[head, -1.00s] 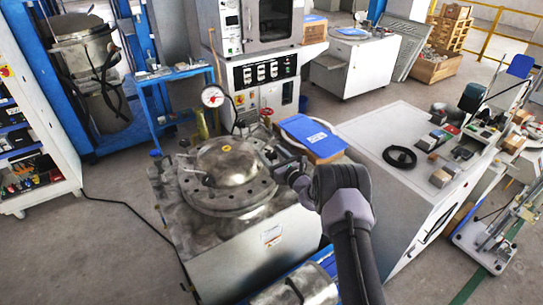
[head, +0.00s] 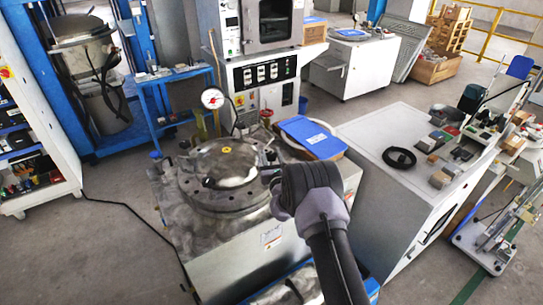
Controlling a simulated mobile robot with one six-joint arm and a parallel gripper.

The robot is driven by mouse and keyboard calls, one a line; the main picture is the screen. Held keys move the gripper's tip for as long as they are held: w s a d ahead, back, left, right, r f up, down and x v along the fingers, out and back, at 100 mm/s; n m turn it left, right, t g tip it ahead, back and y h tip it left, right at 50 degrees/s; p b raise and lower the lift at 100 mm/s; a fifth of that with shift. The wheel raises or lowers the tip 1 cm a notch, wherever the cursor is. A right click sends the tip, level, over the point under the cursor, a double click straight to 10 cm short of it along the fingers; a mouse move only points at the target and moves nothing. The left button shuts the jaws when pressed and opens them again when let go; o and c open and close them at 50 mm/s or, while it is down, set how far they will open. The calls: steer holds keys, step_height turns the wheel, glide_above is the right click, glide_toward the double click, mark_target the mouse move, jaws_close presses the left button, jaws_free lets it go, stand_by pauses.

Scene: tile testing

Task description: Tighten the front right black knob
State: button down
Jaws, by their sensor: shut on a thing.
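The round steel vessel (head: 222,165) with a domed lid and a bolted flange sits on a grey metal cabinet. My gripper (head: 266,173) is at the right front side of the lid, shut on the front right black knob, which is mostly hidden behind my gripper and wrist. Another black knob (head: 208,182) shows at the front left of the lid. A dark knob or clamp (head: 271,155) shows at the lid's right rear edge.
A pressure gauge (head: 213,98) stands behind the vessel. A blue-lidded box (head: 312,138) is just behind and right of my wrist. A white cabinet (head: 420,190) with a coiled black cable (head: 399,158) stands to the right. The floor at left is open, with a cable across it.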

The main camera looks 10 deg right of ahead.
steer(key=c, duration=0.9)
jaws_free()
steer(key=shift+o, duration=0.2)
steer(key=s+p, duration=0.4)
steer(key=s, duration=1.3)
steer(key=shift+s, duration=0.25)
steer(key=shift+a, duration=0.1)
